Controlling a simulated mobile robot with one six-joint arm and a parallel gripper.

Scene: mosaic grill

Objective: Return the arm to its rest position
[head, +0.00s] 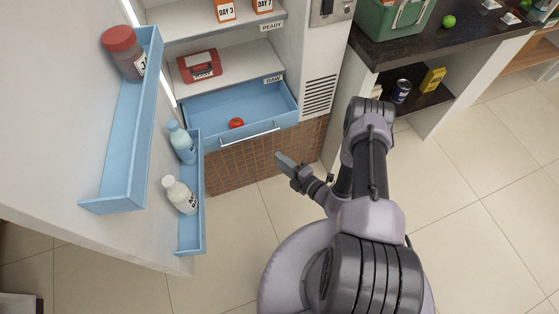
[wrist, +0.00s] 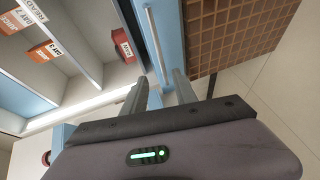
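My gripper (head: 284,162) hangs in front of the fridge's open blue drawer (head: 293,108), a little right of and below its handle bar (head: 250,136). In the wrist view the two grey fingers of my gripper (wrist: 163,82) stand apart with nothing held between them. The drawer's handle bar also shows in the wrist view (wrist: 156,38), beyond the fingertips. My arm bends down from the right side of the head view.
The open fridge door with blue racks (head: 107,181) stands at left, holding a red-lidded jar (head: 125,55) and two bottles. A red tomato (head: 236,123) lies in the drawer. A dark counter (head: 440,40) is at right. Tiled floor (head: 480,230) is free at lower right.

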